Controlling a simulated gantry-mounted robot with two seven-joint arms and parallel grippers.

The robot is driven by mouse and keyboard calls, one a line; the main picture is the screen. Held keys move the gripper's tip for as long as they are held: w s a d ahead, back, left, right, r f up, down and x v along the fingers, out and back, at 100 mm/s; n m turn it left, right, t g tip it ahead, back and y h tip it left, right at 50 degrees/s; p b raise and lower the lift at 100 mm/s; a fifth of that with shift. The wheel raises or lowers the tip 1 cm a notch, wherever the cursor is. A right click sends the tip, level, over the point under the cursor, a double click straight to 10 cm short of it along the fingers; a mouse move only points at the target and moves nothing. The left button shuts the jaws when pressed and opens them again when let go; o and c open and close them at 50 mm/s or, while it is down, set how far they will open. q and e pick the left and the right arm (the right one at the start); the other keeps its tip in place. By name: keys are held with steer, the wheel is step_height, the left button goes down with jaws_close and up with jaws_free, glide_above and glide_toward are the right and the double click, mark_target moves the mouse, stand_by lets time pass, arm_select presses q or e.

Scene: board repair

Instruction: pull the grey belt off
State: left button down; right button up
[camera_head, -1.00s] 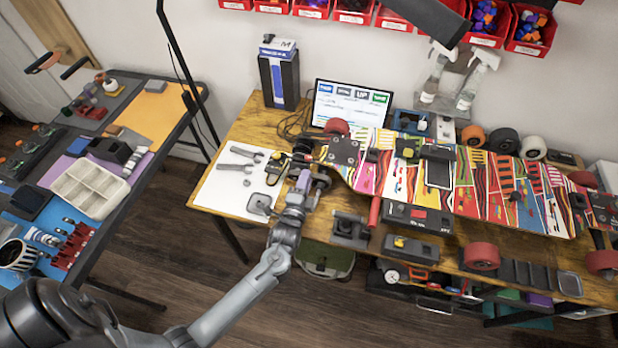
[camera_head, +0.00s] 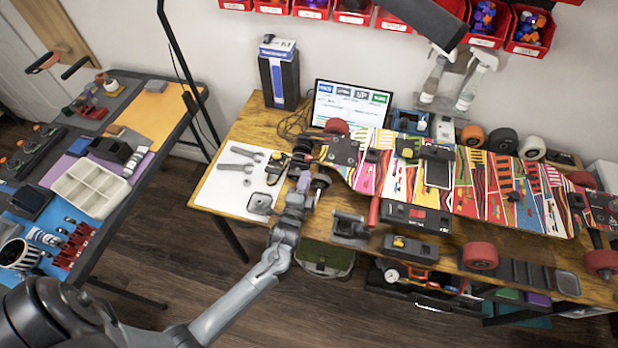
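The colourful board (camera_head: 465,190) lies along the wooden bench, its wheels and trucks facing up. At its left end is a dark truck (camera_head: 341,151) with a reddish wheel (camera_head: 337,126) on the far side and a dark, grey-faced wheel or pulley (camera_head: 321,181) on the near side. My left gripper (camera_head: 304,178) is at this near side, close beside that pulley. The grey belt is too small or hidden to make out there. The fingers are too small and covered to tell whether they are open or shut. My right gripper is out of view.
A white sheet with wrenches (camera_head: 235,167) lies left of the gripper. A laptop (camera_head: 350,105) stands behind the board's left end. Dark modules (camera_head: 410,247) and a red wheel (camera_head: 480,255) sit along the front edge. A side table with a parts tray (camera_head: 90,187) stands at left.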

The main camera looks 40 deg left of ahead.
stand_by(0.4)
arm_select(q)
steer(key=shift+s+d+p, duration=0.15)
steer(key=shift+s+p, duration=0.2)
steer(key=shift+p+v, duration=0.8)
steer(key=shift+v, duration=0.45)
steer(key=shift+p+v, duration=1.15)
steer(key=shift+v, duration=0.95)
steer(key=shift+p+v, duration=0.9)
steer(key=shift+v, duration=0.95)
steer(key=shift+s+d+p, duration=0.25)
steer(key=shift+s+p, duration=0.05)
steer(key=shift+s, duration=0.35)
